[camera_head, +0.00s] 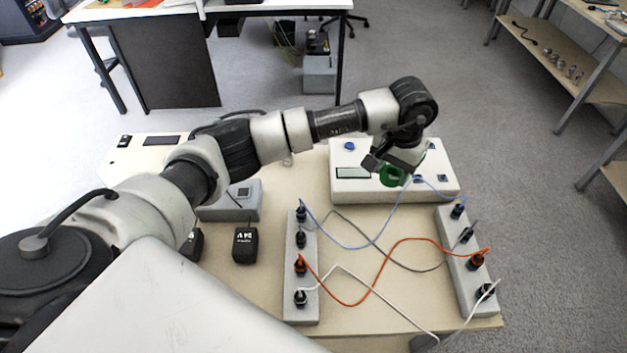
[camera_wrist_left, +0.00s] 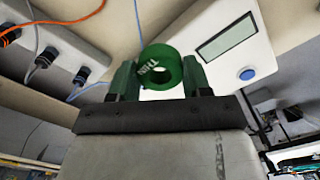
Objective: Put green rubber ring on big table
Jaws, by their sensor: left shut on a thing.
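The green rubber ring (camera_head: 391,175) is held between the fingers of my left gripper (camera_head: 396,166), above the front part of a white box on the tan table (camera_head: 385,322). In the left wrist view the ring (camera_wrist_left: 160,66) sits between the two fingertips of the gripper (camera_wrist_left: 158,80), with its hole facing the camera and white lettering on its face. My left gripper is shut on it. I cannot tell which table is the big one. My right gripper is in neither view.
The white box (camera_head: 437,187) has a display and a blue button. Two grey socket strips (camera_head: 300,318) and (camera_head: 466,278) carry plugs joined by loose cables. A black block (camera_head: 245,245) stands left. A white-topped desk (camera_head: 262,5) is behind; shelves (camera_head: 560,62) stand at right.

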